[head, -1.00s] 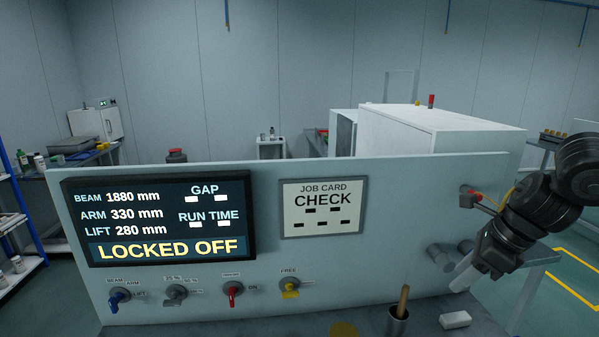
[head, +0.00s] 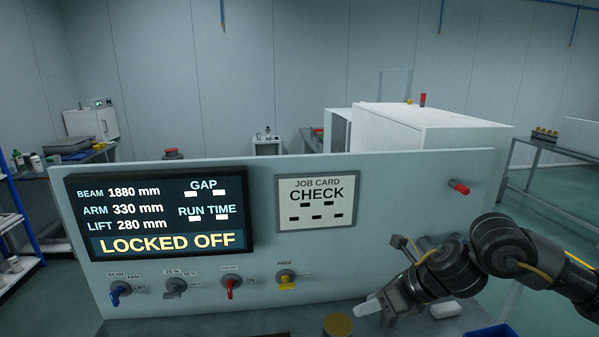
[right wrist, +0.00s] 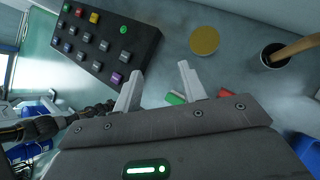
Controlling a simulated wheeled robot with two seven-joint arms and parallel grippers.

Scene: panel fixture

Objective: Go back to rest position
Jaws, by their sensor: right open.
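My right gripper (head: 368,306) is low in front of the panel's lower right in the head view, pale fingers pointing left. In the right wrist view its two fingers (right wrist: 160,72) stand apart with nothing between them, above the grey bench. My left gripper is not in the head view. A dark arm link shows at the left of the right wrist view, but no gripper can be made out on it. The upright panel (head: 420,200) carries a screen (head: 158,215) reading LOCKED OFF, a job card (head: 317,202) reading CHECK, and a row of knobs.
A cup (right wrist: 272,60) with a wooden handle, a black button box (right wrist: 100,42) and a blue bin (right wrist: 308,150) show in the wrist view.

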